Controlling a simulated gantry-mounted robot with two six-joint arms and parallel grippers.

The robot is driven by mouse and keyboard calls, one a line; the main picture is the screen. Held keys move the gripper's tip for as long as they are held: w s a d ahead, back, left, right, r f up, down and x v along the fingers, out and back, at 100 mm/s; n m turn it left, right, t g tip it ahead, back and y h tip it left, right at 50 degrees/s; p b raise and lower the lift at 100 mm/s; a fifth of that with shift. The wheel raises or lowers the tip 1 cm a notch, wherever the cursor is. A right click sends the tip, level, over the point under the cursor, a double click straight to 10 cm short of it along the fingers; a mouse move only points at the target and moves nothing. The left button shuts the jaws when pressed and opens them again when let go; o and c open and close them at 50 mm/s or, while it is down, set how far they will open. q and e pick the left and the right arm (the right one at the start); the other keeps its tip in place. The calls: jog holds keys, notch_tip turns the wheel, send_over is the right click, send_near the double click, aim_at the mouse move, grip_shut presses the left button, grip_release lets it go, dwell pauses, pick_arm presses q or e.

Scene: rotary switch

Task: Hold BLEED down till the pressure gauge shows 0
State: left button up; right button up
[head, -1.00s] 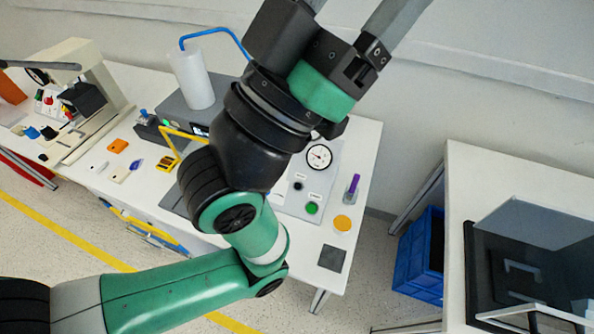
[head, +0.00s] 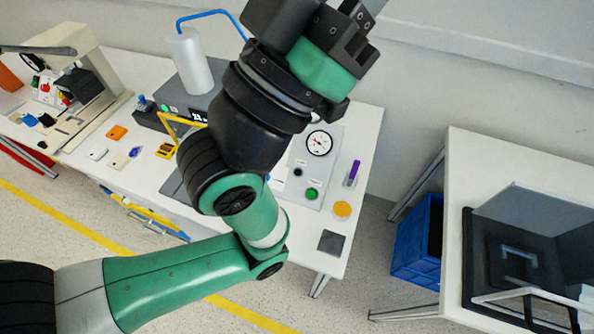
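A grey-white panel (head: 329,168) on the table carries a round white pressure gauge (head: 319,143) with a thin needle; its reading is too small to make out. Below the gauge are a small black button (head: 298,172) and a larger green button (head: 312,194). Their labels are too small to read, so I cannot tell which is BLEED. My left arm crosses the picture and hides the panel's left part. My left gripper (head: 348,40) is at the top edge, nearer the camera, with its fingertips cut off. My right gripper is not in view.
A white bottle (head: 190,62) with a blue tube stands behind left.

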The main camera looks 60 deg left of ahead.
pick_arm(q)
grip_shut()
dwell(1.4)
